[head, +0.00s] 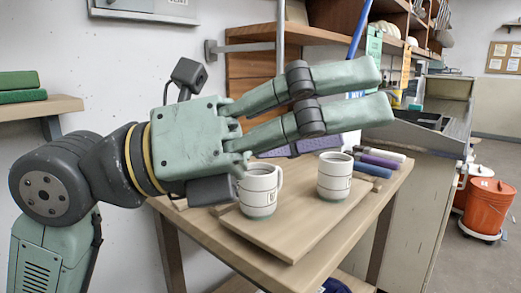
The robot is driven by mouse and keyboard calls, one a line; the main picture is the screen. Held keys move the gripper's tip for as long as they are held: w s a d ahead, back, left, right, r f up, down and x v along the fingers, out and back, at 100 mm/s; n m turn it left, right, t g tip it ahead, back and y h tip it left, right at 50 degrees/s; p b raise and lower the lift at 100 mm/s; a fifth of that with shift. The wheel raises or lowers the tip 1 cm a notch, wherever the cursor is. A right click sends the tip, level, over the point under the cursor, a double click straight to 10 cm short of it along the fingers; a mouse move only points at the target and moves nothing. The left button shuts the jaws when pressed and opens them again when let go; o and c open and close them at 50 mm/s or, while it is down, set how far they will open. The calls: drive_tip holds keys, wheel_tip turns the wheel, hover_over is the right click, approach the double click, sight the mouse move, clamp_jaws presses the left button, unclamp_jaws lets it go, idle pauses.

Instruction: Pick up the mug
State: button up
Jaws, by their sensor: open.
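Two white mugs with green lower bands stand upright on a wooden board (300,238) on a small wooden table. The left mug (260,192) has its handle to the right, and its top left is close to my arm in the picture. The right mug (335,177) stands farther right, clear in view. My gripper (385,92) is open and empty, its two long green fingers pointing right. It appears above the mugs, apart from both. The task does not tell which mug is meant.
Several rolled cylinders (376,162) lie behind the right mug on the table (395,180). A sink unit (425,140) stands at the right, with orange buckets (488,205) on the floor beyond. Wooden shelves (265,35) and a blue pole (360,30) rise behind my gripper.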

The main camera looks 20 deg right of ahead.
drive_tip(key=w+d+f+n+t+y+p, duration=0.1)
drive_tip(key=w+d+n+t+y+p, duration=0.15)
drive_tip(key=w+d+y, duration=0.2)
drive_tip(key=n+t+y+p, duration=0.6)
drive_tip(key=n+y+p, duration=0.35)
drive_tip(key=y, duration=0.45)
hover_over(258, 185)
wheel_tip(258, 185, down, 7)
drive_tip(key=shift+y, duration=0.25)
drive_tip(key=p+x, duration=0.1)
drive_tip(key=x, duration=0.4)
drive_tip(key=shift+s+f, duration=0.15)
drive_tip(key=shift+f, duration=0.05)
drive_tip(key=shift+p+x, duration=1.45)
drive_tip(key=shift+x, duration=1.3)
drive_tip(key=shift+d, duration=0.15)
drive_tip(key=shift+c, duration=0.6)
drive_tip(key=c, duration=1.4)
drive_tip(key=shift+r, duration=0.15)
